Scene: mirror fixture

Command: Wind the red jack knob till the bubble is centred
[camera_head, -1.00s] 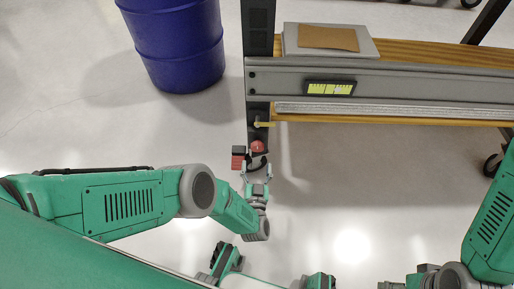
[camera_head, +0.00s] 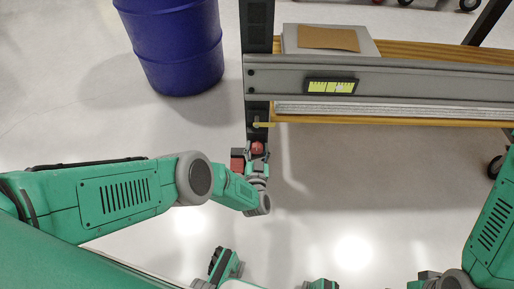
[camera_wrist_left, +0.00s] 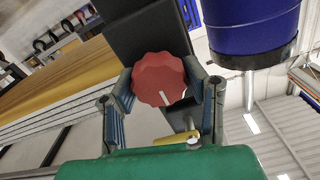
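The red jack knob (camera_head: 257,147) sits below the left end of the grey beam. In the left wrist view the scalloped knob (camera_wrist_left: 160,79) has a white mark pointing down, slightly right. My left gripper (camera_head: 257,155) has one finger on each side of it; in the left wrist view the fingers (camera_wrist_left: 163,92) look spread, close to its rim. Firm contact cannot be made out. The level vial (camera_head: 330,87), yellow-green in a dark frame, is on the beam's face. Its bubble is too small to place. My right gripper is not in view.
A blue barrel (camera_head: 172,48) stands left of the dark post (camera_head: 256,25). A red block (camera_head: 237,164) is just left of the knob. A brown sheet (camera_head: 328,38) lies on a grey plate. The floor below the beam is clear.

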